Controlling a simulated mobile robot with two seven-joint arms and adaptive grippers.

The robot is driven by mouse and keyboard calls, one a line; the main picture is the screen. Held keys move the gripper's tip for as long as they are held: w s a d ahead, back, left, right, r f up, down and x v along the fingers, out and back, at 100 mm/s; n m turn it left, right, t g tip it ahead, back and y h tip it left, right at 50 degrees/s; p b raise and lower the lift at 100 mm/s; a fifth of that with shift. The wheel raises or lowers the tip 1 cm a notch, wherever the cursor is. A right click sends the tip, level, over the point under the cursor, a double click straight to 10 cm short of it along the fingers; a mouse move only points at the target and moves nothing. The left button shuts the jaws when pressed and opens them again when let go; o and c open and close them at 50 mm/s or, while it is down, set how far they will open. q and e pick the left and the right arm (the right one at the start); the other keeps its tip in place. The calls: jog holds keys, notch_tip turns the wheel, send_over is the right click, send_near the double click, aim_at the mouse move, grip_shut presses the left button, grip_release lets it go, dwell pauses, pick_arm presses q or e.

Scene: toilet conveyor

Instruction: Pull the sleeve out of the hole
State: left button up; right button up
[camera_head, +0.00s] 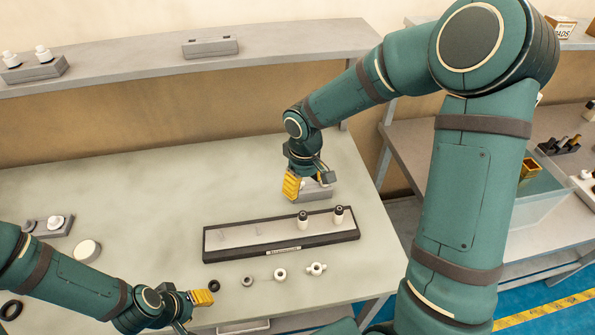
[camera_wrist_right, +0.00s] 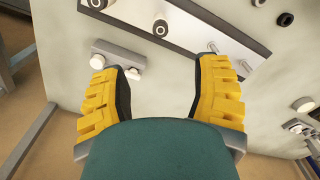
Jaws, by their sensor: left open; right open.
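A long dark-framed tray (camera_head: 225,252) lies mid-table. Two white upright cylinders with dark tops stand at its right end, a left one (camera_head: 303,222) and a right one (camera_head: 338,215). They look like sleeves, but I cannot tell which piece is the task's sleeve. In the right wrist view the left cylinder (camera_wrist_right: 160,28) shows its dark round top. My right gripper (camera_head: 303,186) is open and empty, behind the tray, above a grey block (camera_head: 318,194). The block (camera_wrist_right: 118,64) bears two pale round pieces. My left gripper (camera_head: 203,298) is open near the front edge, apart from the tray.
A white disc (camera_head: 87,250) and another grey block (camera_head: 48,226) are at left. The back left table is clear.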

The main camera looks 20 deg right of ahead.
aim_at(303, 214)
pick_arm(q)
jog(key=shift+f+b, duration=0.45)
jog(key=shift+f, duration=0.1)
pick_arm(e)
notch_tip(303, 214, down, 14)
jog(key=shift+r, duration=0.2)
grip_shut()
pick_arm(q)
jog(key=shift+r+p, duration=0.35)
pick_arm(e)
jog(key=shift+r, duration=0.7)
dwell(0.9)
pick_arm(q)
jog(key=shift+r+p, duration=0.65)
jog(key=shift+r, duration=0.05)
pick_arm(e)
jog(key=shift+r, duration=1.1)
pick_arm(q)
jog(key=shift+r+p, duration=0.35)
pick_arm(e)
jog(key=shift+r, duration=1.15)
pick_arm(q)
jog(key=shift+f, duration=0.1)
